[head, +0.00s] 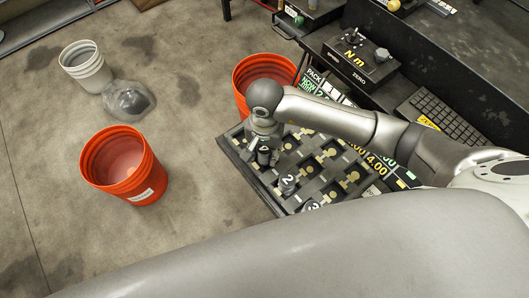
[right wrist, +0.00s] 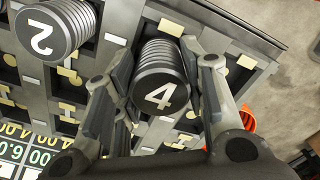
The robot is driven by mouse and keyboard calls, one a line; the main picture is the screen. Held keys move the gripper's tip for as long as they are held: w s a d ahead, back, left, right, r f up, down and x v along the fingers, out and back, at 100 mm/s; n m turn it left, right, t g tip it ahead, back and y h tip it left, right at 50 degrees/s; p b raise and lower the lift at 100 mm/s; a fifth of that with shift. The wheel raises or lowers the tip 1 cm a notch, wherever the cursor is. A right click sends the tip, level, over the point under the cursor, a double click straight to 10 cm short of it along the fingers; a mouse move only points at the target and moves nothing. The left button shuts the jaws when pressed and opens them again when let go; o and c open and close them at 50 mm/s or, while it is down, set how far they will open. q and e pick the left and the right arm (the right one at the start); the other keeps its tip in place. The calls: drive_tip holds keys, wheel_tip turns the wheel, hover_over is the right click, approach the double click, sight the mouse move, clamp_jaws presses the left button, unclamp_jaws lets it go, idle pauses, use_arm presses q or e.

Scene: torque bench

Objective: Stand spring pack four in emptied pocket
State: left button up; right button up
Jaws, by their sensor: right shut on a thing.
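Spring pack four (right wrist: 160,92), a dark coil cylinder with a white 4 on its cap, is between the fingers of my right gripper (right wrist: 158,62), which is shut on it. In the head view the right gripper (head: 264,143) is over the far left part of the pocketed tray (head: 238,163). The pack is upright there; I cannot tell whether its base is in a pocket or above it. Spring pack two (head: 288,183) stands in the tray nearer to me and also shows in the right wrist view (right wrist: 52,28). Pack three (head: 311,206) is at the near edge. My left gripper is out of view.
An orange bucket (head: 259,76) stands just behind the tray, another (head: 124,172) on the floor to the left. A white bucket (head: 86,68) and a clear bag (head: 128,100) are farther back. A control box (head: 358,60) and keyboard (head: 440,115) are at right.

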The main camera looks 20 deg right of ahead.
sight(265, 158)
wheel_tip(265, 158, down, 2)
drive_tip(key=shift+f, duration=0.1)
drive_tip(key=shift+s+f+b, duration=0.1)
drive_tip(key=shift+f+b, duration=0.15)
drive_tip(key=shift+b, duration=0.15)
drive_tip(key=shift+s+f+b, duration=0.25)
drive_tip(key=shift+f+b, duration=0.1)
drive_tip(key=o, duration=1)
drive_tip(key=shift+s+f, duration=0.1)
drive_tip(key=shift+o, duration=1.4)
drive_tip(key=shift+f, duration=0.15)
drive_tip(key=shift+r, duration=0.2)
